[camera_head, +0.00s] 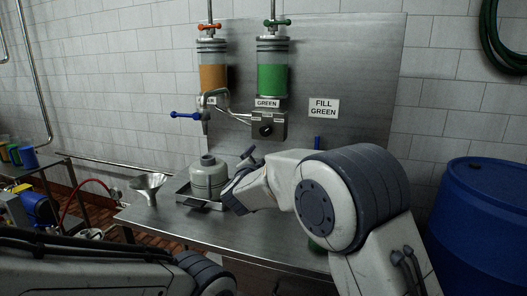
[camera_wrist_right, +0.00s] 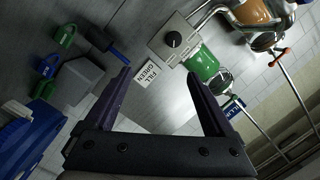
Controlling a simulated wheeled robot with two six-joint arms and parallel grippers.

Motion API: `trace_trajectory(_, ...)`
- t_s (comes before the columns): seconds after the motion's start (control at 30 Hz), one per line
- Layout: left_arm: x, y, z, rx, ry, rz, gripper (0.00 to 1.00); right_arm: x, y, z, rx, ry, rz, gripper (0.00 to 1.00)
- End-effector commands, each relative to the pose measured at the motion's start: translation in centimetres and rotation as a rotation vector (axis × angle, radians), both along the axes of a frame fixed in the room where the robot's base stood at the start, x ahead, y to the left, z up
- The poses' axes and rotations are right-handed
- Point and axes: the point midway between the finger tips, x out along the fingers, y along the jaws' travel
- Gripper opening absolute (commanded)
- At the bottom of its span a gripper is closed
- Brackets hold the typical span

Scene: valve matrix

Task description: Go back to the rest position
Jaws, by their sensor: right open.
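My right gripper (camera_head: 229,182) is in the head view, above the steel bench, beside a grey container (camera_head: 207,182) with a short neck. Whether they touch is unclear. In the right wrist view its two dark fingers (camera_wrist_right: 158,78) stand wide apart with nothing between them. Behind them is the panel with the FILL GREEN sign (camera_wrist_right: 148,74). The sign also shows in the head view (camera_head: 323,108). My left arm crosses the lower left of the head view; its gripper is out of view.
An orange cylinder (camera_head: 213,78) and a green cylinder (camera_head: 272,79) hang on the steel panel (camera_head: 350,65). A blue lever (camera_head: 185,115) sticks out below them. A funnel (camera_head: 148,185) stands on the bench's left. A blue barrel (camera_head: 485,215) is at the right.

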Motion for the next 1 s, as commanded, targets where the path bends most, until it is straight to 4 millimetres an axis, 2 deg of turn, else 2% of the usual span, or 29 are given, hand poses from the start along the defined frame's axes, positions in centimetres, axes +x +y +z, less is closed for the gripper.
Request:
trace_trajectory(0.17,0.0,0.0,0.0,0.0,0.0,0.0,0.5,-1.1,-2.3,-2.2,-0.125,0.122,0.122,0.89)
trace_trajectory(0.27,0.0,0.0,0.0,0.0,0.0,0.0,0.5,-2.8,-4.0,-4.4,-0.214,0.226,0.21,0.89)
trace_trajectory(0.37,0.0,0.0,0.0,0.0,0.0,0.0,0.5,-5.9,-6.4,-7.5,-0.317,0.371,0.313,0.89)
trace_trajectory(0.47,0.0,0.0,0.0,0.0,0.0,0.0,0.5,-10.7,-9.3,-11.4,-0.419,0.551,0.424,0.89)
trace_trajectory(0.5,0.0,0.0,0.0,0.0,0.0,0.0,0.5,-12.9,-10.5,-13.0,-0.456,0.625,0.466,0.89)
trace_trajectory(0.6,0.0,0.0,0.0,0.0,0.0,0.0,0.5,-17.9,-12.9,-15.9,-0.524,0.779,0.549,0.89)
trace_trajectory(0.8,0.0,0.0,0.0,0.0,0.0,0.0,0.5,-25.0,-15.9,-19.1,-0.591,0.98,0.649,0.89)
trace_trajectory(1.0,0.0,0.0,0.0,0.0,0.0,0.0,0.5,-30.4,-18.1,-20.9,-0.632,1.126,0.718,0.89)
